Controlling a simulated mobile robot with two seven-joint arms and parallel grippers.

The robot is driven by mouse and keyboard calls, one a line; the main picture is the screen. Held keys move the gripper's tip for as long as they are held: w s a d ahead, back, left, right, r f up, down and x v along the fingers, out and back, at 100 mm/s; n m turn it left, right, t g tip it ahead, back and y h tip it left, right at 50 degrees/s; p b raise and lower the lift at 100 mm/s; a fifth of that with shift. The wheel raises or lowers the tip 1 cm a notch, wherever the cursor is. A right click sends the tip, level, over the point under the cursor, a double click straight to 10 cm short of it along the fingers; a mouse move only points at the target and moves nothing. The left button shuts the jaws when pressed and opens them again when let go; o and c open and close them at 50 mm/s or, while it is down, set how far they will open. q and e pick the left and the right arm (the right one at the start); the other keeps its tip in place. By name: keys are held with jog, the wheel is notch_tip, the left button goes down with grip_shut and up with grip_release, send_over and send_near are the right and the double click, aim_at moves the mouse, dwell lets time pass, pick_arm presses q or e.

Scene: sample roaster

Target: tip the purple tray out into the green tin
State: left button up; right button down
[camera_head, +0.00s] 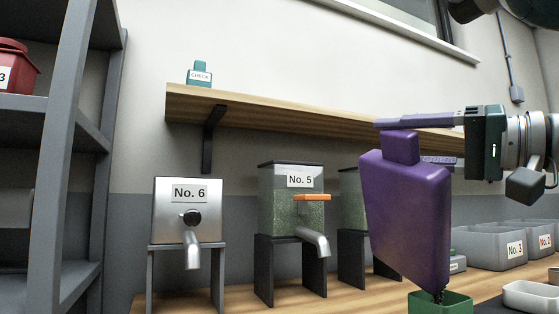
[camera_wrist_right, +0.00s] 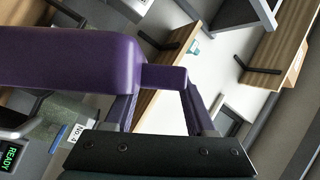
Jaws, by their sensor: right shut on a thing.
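The purple tray (camera_head: 408,215) is held up on its end, steeply tilted, with its lower end over the green tin (camera_head: 440,303). Dark bits show at the tray's low tip, just above the tin's opening. My right gripper (camera_head: 418,142) is shut on the tab at the tray's upper end. The right wrist view shows the tray (camera_wrist_right: 75,58) and its tab (camera_wrist_right: 163,78) between the two fingers (camera_wrist_right: 160,105). The tin's inside is mostly hidden behind its rim and the tray. My left gripper is not in view.
Dispensers No. 6 (camera_head: 188,210) and No. 5 (camera_head: 291,200) stand left of the tray, with another partly hidden behind it. Grey bins (camera_head: 488,248) and a white tray (camera_head: 530,297) are at the right. A wooden shelf (camera_head: 270,112) runs above, holding a teal CHECK bottle (camera_head: 199,75).

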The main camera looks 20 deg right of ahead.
jog(key=s+d+f+m+t+h+b, duration=0.1)
jog(key=d+m+t+h+b, duration=0.4)
jog(key=d+m, duration=0.9)
jog(key=shift+s+d+t, duration=0.6)
jog(key=shift+d+t, duration=0.3)
jog(key=shift+d, duration=1.95)
jog(key=shift+f, duration=0.1)
notch_tip(320, 180, up, 3)
jog(key=shift+p, duration=0.65)
